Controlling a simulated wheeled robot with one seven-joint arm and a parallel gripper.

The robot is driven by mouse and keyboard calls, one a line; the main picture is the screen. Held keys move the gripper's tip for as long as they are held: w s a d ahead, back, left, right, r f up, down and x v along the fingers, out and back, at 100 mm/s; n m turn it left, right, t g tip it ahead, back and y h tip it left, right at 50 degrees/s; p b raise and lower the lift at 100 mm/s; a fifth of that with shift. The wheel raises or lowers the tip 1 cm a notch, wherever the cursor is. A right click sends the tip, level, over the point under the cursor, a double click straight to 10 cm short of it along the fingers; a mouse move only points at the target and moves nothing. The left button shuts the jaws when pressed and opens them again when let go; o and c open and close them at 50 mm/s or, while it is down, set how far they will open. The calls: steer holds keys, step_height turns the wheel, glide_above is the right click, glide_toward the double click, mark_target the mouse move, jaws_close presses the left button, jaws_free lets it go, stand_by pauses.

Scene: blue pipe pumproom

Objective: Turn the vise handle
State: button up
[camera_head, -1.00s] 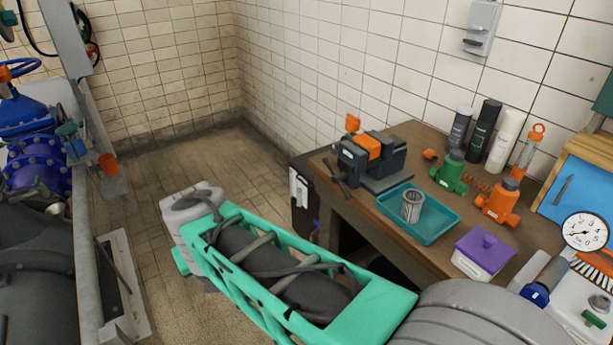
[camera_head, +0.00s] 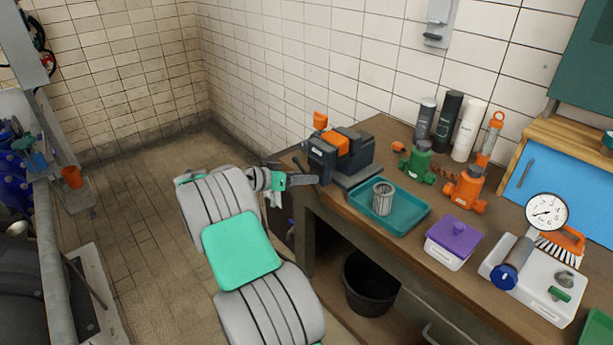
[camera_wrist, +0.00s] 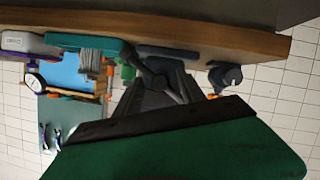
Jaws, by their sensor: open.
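The dark grey vise (camera_head: 360,156) with orange parts stands on the near left corner of the wooden bench (camera_head: 405,262). In the wrist view the vise (camera_wrist: 148,98) appears upside down near the middle, with dark bars in front of it. My gripper (camera_head: 300,181) is open, just left of the vise, at about the height of its front. The vise handle is largely hidden by my gripper in the head view. I cannot tell whether my gripper touches it or whether the handle lies between its fingers.
A teal tray (camera_head: 408,222) holding a metal strainer (camera_head: 382,198) sits right of the vise. Green (camera_head: 420,163) and orange (camera_head: 466,188) pump-like parts and several bottles stand behind. A purple-lidded box (camera_head: 452,243) is nearer. A black bucket (camera_head: 370,283) stands under the bench.

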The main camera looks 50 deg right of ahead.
steer(key=shift+s+d+f, duration=0.2)
steer(key=shift+d+f, duration=0.05)
steer(key=shift+d, duration=0.3)
steer(key=shift+c, duration=0.6)
steer(key=c, duration=0.9)
jaws_close()
steer(key=shift+f, duration=0.15)
